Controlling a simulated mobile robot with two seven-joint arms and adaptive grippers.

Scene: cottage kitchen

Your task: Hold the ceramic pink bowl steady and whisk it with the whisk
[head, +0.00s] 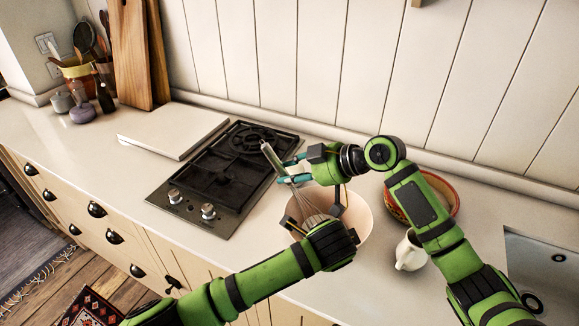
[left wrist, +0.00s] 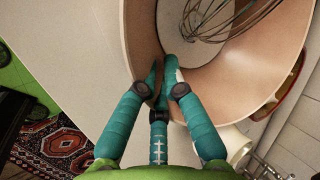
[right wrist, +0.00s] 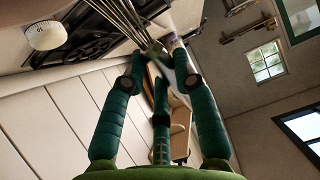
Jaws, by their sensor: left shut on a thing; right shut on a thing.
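The pink bowl (head: 354,218) stands on the counter right of the cooktop, partly hidden by my arms. Its wall and inside fill much of the left wrist view (left wrist: 262,70). My left gripper (left wrist: 163,75) is shut on the bowl's near rim. My right gripper (head: 284,171) is shut on the whisk (head: 269,156). The whisk is tilted, handle up to the left. Its wires run down into the bowl, where the left wrist view shows them (left wrist: 212,22). The wires also show above my right gripper (right wrist: 166,58) in the right wrist view.
A black gas cooktop (head: 215,180) lies left of the bowl. A white jug (head: 410,252) and a patterned red-orange bowl (head: 447,190) stand close on the right, near my right arm. A sink (head: 545,265) is at far right. The left counter has free room.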

